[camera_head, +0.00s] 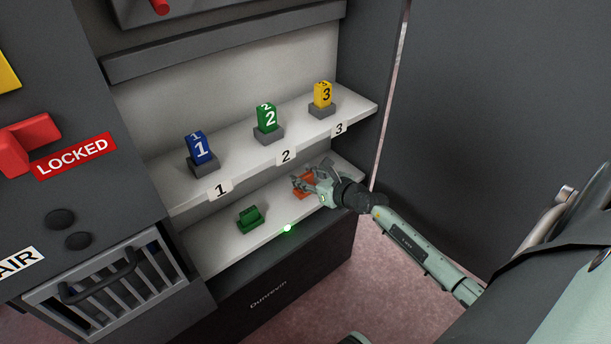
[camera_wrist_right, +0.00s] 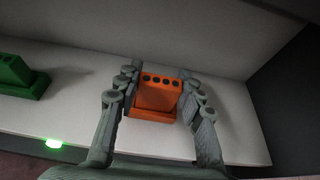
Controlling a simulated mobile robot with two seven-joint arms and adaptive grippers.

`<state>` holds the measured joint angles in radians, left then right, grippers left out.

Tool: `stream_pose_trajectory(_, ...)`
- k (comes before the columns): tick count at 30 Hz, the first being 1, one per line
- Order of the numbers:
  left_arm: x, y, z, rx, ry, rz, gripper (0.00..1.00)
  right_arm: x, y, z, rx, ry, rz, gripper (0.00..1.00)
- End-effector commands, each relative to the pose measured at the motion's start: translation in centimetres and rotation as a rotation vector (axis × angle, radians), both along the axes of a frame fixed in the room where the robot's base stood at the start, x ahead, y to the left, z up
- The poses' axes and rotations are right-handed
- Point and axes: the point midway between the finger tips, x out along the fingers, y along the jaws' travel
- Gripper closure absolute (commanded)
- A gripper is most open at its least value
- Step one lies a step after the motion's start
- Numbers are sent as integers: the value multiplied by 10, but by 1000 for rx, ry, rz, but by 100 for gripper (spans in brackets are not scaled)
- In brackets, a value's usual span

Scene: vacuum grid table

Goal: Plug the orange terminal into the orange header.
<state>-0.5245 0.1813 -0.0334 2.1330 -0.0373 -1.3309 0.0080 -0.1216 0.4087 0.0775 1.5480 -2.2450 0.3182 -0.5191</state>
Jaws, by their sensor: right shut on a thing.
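My right gripper (camera_head: 305,184) is at the lower shelf, shut on the orange terminal (camera_wrist_right: 160,92). The terminal is a block with a row of several dark holes along its top, between the two fingers in the right wrist view. A slightly wider orange part, seemingly the orange header (camera_wrist_right: 152,115), shows directly below it at shelf level. No clear gap shows between them, but I cannot tell how deeply they are joined. In the head view the orange parts (camera_head: 302,192) are partly hidden by my fingers. My left gripper is not in view.
A green connector (camera_head: 250,217) stands on the lower shelf (camera_head: 215,255) to the left. A green light (camera_head: 287,228) glows at the shelf's front edge. Above, the upper shelf holds blue (camera_head: 200,148), green (camera_head: 267,118) and yellow (camera_head: 323,95) numbered blocks. The cabinet side wall is close at right.

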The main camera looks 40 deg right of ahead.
Motion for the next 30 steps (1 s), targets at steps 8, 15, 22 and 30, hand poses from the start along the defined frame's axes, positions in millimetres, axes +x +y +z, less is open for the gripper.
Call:
stream_pose_trajectory(8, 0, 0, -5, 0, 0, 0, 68, 0, 0, -8, -1, -1, 0, 86)
stream_pose_trajectory(15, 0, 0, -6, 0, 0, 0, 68, 0, 0, -10, -1, -1, 0, 51)
stream_pose_trajectory(22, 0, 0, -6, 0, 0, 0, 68, 0, 0, -10, -1, -1, 0, 38)
stream_pose_trajectory(30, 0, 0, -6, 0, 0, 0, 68, -7, -1, -8, 0, 1, 0, 38)
